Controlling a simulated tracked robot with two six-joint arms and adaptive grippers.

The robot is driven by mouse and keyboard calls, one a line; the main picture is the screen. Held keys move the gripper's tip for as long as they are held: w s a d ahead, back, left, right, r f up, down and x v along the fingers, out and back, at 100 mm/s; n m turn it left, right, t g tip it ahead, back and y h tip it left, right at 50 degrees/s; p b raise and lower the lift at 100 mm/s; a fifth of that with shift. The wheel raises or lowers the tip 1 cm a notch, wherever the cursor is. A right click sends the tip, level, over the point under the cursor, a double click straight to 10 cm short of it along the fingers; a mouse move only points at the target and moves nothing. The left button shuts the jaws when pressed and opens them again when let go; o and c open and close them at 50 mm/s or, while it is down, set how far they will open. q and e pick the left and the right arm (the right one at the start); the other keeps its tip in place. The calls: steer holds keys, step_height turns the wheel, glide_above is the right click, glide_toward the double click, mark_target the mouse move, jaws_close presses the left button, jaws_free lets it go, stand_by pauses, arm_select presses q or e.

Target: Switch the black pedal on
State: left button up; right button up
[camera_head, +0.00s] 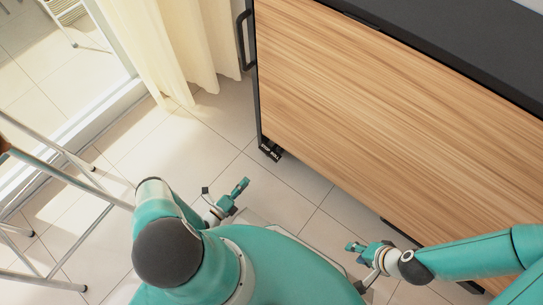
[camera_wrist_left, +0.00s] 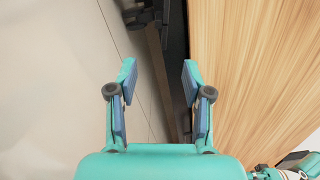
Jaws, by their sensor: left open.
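The black pedal (camera_head: 270,150) appears to be the small black piece with white lettering on the floor at the near left foot of the wooden cabinet. In the left wrist view a dark piece (camera_wrist_left: 140,17) at the top edge, beside the cabinet's base, is likely the same pedal, partly cut off. My left gripper (camera_head: 241,187) is low over the floor, nearer to me than the pedal and apart from it. Its two fingers are open and empty in the left wrist view (camera_wrist_left: 158,90). My right gripper (camera_head: 353,247) is by the cabinet's lower edge; its fingers are too small to judge.
The wood-fronted cabinet (camera_head: 390,120) with a dark top fills the right side. A cream curtain (camera_head: 185,45) hangs behind, beside a sunlit glass door. A metal-legged stand (camera_head: 75,215) is at left. Tiled floor (camera_head: 175,150) between stand and cabinet is clear.

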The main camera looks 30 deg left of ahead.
arm_select(q)
steer(key=w+b, duration=0.1)
steer(key=w, duration=0.4)
steer(key=w+d+b, duration=0.1)
steer(key=w+b, duration=0.1)
steer(key=w, duration=0.4)
steer(key=w+b, duration=0.1)
steer(key=w, duration=0.4)
steer(key=shift+w+d+b, duration=0.2)
steer(key=shift+w+b, duration=0.05)
steer(key=shift+b, duration=0.05)
